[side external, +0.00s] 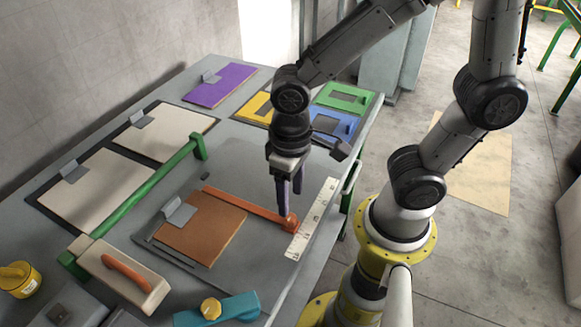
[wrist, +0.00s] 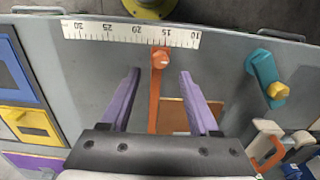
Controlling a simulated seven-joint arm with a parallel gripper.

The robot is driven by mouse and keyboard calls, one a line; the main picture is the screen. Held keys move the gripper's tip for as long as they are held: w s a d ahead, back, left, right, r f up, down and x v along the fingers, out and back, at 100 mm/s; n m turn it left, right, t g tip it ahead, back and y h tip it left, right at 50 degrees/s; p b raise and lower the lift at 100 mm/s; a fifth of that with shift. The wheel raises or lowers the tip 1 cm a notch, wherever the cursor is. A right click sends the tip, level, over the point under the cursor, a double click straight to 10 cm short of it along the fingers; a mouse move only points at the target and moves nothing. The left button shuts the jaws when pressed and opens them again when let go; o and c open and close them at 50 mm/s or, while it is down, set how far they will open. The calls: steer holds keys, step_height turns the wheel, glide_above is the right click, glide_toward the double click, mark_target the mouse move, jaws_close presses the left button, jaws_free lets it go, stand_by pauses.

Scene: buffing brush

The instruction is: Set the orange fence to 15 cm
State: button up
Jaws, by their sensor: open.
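The orange fence (side external: 245,205) is a thin bar lying across the grey table, with a round orange end knob (side external: 291,223) beside the white ruler (side external: 313,218). In the wrist view the fence (wrist: 154,105) runs up to its knob (wrist: 160,58), which sits just below the ruler (wrist: 130,34), close to the 15 mark and slightly toward 20. My gripper (side external: 290,202) points down at the knob end. In the wrist view its purple fingers (wrist: 160,74) are open, one on each side of the fence, with gaps on both sides. Finger height above the table is unclear.
An orange-brown board (side external: 202,228) with a grey clip lies beside the fence. A green bar (side external: 140,192) and pale boards lie left. Yellow, green and blue frames (side external: 335,127) are at the back. A teal piece with a yellow knob (side external: 217,310) is at the front.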

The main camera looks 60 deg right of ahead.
step_height(320, 180, up, 8)
steer(key=shift+f, duration=0.2)
steer(key=s+d+r+t, duration=0.3)
steer(key=d+r+t, duration=0.1)
steer(key=d, duration=0.5)
steer(key=shift+s+r+t, duration=0.4)
steer(key=shift+t, duration=0.4)
